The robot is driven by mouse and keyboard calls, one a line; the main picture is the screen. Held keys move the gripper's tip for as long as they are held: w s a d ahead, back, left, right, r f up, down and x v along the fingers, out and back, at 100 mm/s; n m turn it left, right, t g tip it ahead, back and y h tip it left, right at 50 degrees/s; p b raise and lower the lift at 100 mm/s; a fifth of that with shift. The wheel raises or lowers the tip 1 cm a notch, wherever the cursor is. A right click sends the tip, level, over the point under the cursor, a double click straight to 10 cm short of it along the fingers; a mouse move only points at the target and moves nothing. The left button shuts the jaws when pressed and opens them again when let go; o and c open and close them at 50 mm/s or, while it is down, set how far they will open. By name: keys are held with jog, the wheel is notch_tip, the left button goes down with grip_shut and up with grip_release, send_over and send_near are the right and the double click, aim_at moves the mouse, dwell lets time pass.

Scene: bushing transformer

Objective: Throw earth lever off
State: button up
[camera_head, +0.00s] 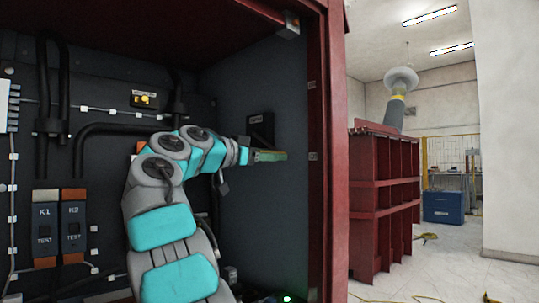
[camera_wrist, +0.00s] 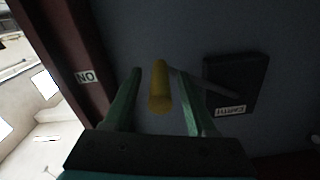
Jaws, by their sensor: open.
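The earth lever's yellow handle (camera_wrist: 159,90) shows in the wrist view between my gripper's two green fingers. A thin dark rod runs from it towards the dark box (camera_wrist: 238,78) labelled EARTH. My gripper (camera_wrist: 158,73) is open, with one finger on each side of the handle; gaps show on both sides, and I cannot tell any contact. In the head view my gripper (camera_head: 271,156) points right along the cabinet's side wall, just below the dark box (camera_head: 260,128). The handle cannot be made out clearly there.
The cabinet's red frame (camera_head: 327,150) stands close to the right of my gripper. Relays K1 (camera_head: 44,225) and K2 (camera_head: 74,225) and black cables are on the back panel at left. A ribbed red transformer (camera_head: 385,200) stands outside.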

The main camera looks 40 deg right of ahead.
jog(key=shift+c, duration=0.4)
grip_shut()
dwell(0.9)
